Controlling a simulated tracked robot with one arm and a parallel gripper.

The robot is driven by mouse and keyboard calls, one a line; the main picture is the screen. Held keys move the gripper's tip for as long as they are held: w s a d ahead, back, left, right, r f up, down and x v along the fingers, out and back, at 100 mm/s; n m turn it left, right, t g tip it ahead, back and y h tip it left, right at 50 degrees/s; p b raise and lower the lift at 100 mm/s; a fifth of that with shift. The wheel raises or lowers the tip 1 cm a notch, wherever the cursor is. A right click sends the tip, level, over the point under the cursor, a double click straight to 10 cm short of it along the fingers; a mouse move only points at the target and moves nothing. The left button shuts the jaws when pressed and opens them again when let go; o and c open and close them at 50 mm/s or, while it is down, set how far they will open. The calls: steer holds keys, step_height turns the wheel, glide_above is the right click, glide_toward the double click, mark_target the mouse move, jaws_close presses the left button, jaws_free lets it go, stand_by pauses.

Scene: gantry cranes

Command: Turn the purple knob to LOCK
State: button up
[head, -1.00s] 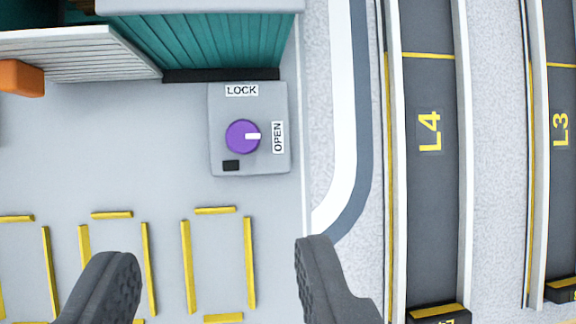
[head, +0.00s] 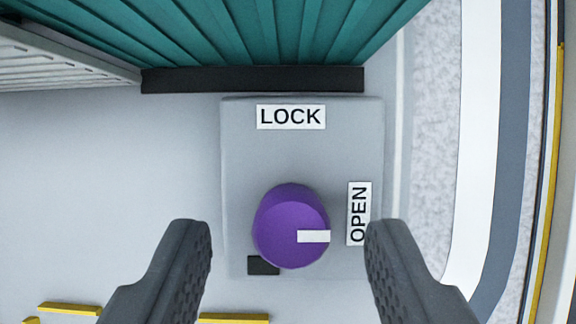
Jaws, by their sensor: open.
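The purple knob (head: 285,215) sits on a grey panel (head: 250,150) in the head view. Its white pointer (head: 313,236) points right, toward the OPEN label (head: 358,213). The LOCK label (head: 291,117) is above the knob, at the top of the panel. My gripper (head: 288,240) is open, with one dark finger to the left of the knob and the other to its right. Neither finger appears to touch the knob; the height gap is hard to tell. A small black block (head: 263,265) is at the panel's lower left, partly hidden by the knob.
A teal corrugated container (head: 270,30) with a black base strip (head: 250,80) stands just beyond the panel. A pale ribbed wall (head: 60,55) is at upper left. Yellow floor markings (head: 70,308) lie at lower left. Open grey floor is left of the panel.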

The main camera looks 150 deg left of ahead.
steer(key=shift+x, duration=0.95)
